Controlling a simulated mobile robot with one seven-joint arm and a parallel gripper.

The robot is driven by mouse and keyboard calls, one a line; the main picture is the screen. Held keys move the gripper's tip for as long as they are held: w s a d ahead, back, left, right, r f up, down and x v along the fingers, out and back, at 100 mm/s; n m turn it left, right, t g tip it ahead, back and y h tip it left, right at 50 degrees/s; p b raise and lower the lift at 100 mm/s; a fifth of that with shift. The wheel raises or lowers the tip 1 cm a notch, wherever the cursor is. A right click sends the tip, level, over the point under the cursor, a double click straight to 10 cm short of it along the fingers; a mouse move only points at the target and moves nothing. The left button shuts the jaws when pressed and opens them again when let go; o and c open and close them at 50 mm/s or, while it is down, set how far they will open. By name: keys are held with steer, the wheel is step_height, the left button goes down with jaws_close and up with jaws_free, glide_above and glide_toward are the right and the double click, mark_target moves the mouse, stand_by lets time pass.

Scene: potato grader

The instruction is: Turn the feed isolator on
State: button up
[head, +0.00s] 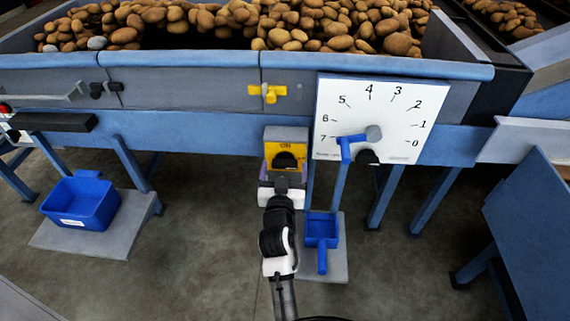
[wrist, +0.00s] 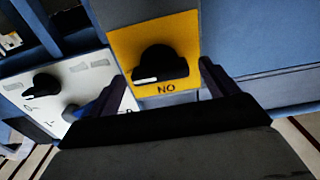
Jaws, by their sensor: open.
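The feed isolator (head: 272,150) is a grey box with a yellow plate and a black rotary knob (head: 285,160), below the hopper and left of the white dial. In the head view ON is printed above the knob. In the wrist view the plate (wrist: 187,28) appears turned over, and the knob (wrist: 160,65) lies roughly crosswise with a white mark at its left end. My gripper (head: 283,183) is open in front of the isolator, its two fingers to either side of the knob. Whether they touch it, I cannot tell.
The white dial board (head: 340,100) with a blue pointer stands close on the right, with another black knob (head: 367,157) at its lower edge. A blue scoop-like box (head: 321,230) is below. A blue bin (head: 82,203) sits at left. Potatoes fill the hopper above.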

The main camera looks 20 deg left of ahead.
steer(key=shift+s, duration=0.1)
steer(key=c, duration=1)
steer(key=shift+r+n, duration=0.1)
steer(key=shift+n, duration=0.2)
steer(key=n+p, duration=0.2)
steer(key=n, duration=0.1)
steer(key=shift+r+n, duration=0.1)
steer(key=shift+n, duration=0.3)
steer(key=n+p, duration=0.2)
steer(key=n, duration=0.2)
steer(key=shift+n, duration=0.3)
steer(key=n+p, duration=0.2)
steer(key=n, duration=0.2)
steer(key=shift+a, duration=0.1)
steer(key=shift+n+p, duration=1.2)
steer(key=shift+n, duration=1.3)
